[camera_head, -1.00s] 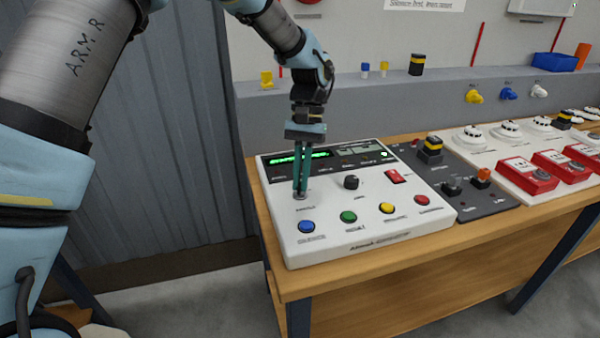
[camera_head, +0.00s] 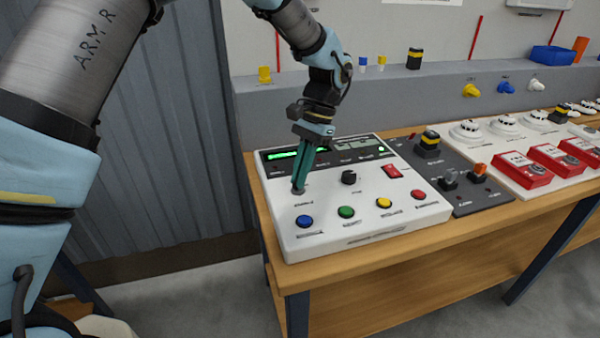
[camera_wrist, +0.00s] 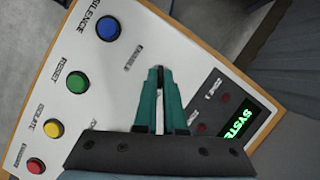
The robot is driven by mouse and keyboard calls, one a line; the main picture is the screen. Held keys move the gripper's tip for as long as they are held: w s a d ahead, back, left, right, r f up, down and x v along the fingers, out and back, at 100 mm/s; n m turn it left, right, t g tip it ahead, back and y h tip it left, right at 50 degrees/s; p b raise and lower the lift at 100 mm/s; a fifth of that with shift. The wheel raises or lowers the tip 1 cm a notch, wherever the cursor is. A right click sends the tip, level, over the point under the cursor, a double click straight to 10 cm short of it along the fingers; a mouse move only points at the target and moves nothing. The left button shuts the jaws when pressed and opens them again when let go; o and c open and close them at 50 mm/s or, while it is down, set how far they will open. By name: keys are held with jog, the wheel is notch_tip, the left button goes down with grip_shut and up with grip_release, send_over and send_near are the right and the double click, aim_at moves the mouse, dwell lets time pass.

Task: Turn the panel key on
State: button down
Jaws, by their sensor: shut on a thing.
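The white control panel (camera_head: 330,222) sits on the wooden bench. My gripper (camera_head: 298,188) reaches down to the panel's left part, above the blue button, and its teal fingers lean to the right going up. The fingertips are closed together on the panel key, which they hide almost wholly. In the wrist view my gripper (camera_wrist: 158,72) also shows with its fingers nearly together over the white panel face. How far the key is turned cannot be seen.
A blue button (camera_head: 304,221), a green button (camera_head: 346,212), a yellow button (camera_head: 384,203) and a red button (camera_head: 418,195) line the panel front. A black knob (camera_head: 349,177) and red switch (camera_head: 391,171) stand to the right. A green-lit display (camera_head: 284,155) is behind.

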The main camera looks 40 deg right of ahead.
jog(key=shift+d, duration=0.1)
jog(key=c, duration=1)
grip_release()
jog(key=b+v, duration=0.2)
jog(key=v, duration=0.8)
jog(key=shift+r+b, duration=0.35)
jog(key=shift+r, duration=0.05)
jog(key=shift+d, duration=0.15)
